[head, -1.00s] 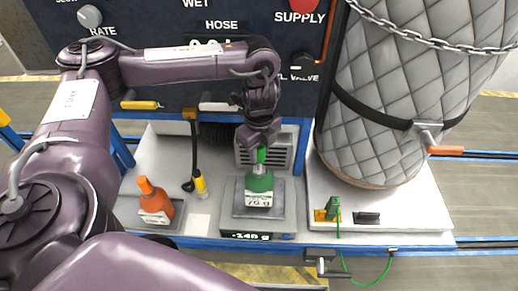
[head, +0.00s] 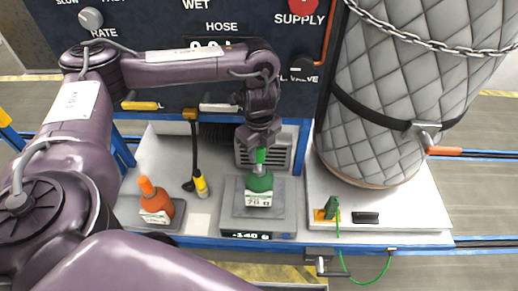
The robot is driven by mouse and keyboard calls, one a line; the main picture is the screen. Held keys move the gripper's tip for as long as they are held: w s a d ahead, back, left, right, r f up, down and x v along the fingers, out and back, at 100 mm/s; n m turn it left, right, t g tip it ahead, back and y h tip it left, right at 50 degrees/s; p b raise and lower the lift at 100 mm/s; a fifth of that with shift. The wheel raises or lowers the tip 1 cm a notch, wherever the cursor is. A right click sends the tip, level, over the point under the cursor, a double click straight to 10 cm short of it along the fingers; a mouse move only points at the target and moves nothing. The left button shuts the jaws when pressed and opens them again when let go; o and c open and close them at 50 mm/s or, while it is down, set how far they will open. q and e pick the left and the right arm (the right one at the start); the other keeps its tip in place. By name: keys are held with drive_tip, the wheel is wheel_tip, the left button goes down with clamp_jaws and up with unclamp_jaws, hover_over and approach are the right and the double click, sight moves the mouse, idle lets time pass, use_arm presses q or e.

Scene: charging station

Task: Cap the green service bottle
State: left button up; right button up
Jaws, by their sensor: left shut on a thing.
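The green service bottle (head: 259,182) stands upright on a grey scale (head: 230,212) in the middle of the bench, with a white label facing me. My left gripper (head: 261,153) points down directly above the bottle. It is shut on a small green cap (head: 261,157). The cap sits at the bottle's grey neck; whether it is seated or only touching cannot be told at this size. The scale's dark display shows a reading of about -140 g. My right gripper is not in view.
An orange bottle (head: 155,202) stands on a dark pad to the left. A yellow-ended hose (head: 201,186) hangs between it and the scale. A large quilted tank (head: 380,110) stands at the right, with a green-cabled connector (head: 331,208) in front.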

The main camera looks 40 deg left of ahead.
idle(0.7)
use_arm(q)
drive_tip(key=shift+f, duration=0.8)
drive_tip(key=o, duration=1)
drive_tip(key=shift+r, duration=0.1)
wheel_tip(320, 180, up, 6)
drive_tip(key=shift+f+p, duration=0.15)
drive_tip(key=shift+p, duration=0.25)
drive_tip(key=shift+r, duration=1)
